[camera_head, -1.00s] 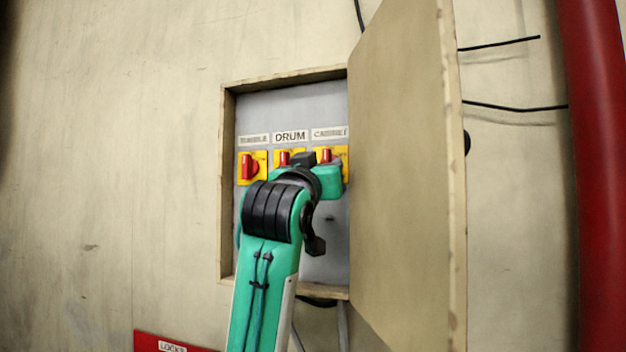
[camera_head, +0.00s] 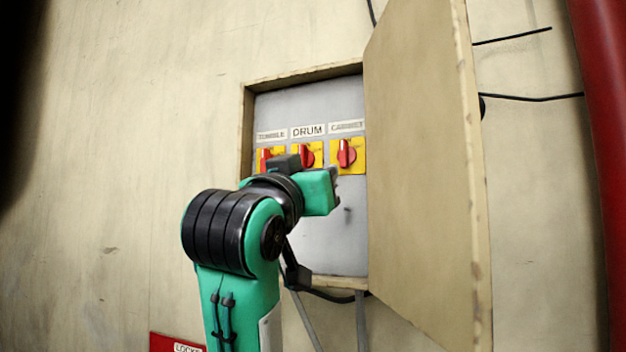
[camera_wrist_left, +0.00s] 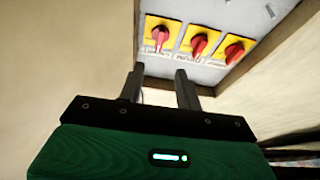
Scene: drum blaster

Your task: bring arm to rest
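My left arm rises from the bottom in the head view, and its gripper (camera_head: 335,176) is in front of the switch panel, below the switches. The left wrist view shows its two fingers (camera_wrist_left: 160,72) apart with nothing between them, clear of the switches. The panel has three red rotary switches on yellow plates: tumble (camera_head: 265,160), partly hidden by my wrist, drum (camera_head: 308,155) and cabinet (camera_head: 346,153). The cabinet handle stands about upright. All three switches also show in the left wrist view, upside down. My right gripper is not in view.
The panel sits in a recessed box (camera_head: 247,120) in a beige wall. Its door (camera_head: 420,170) stands open to the right, close to my gripper. Cables hang below the box. A red pipe (camera_head: 605,120) runs down at far right. The wall left of the box is clear.

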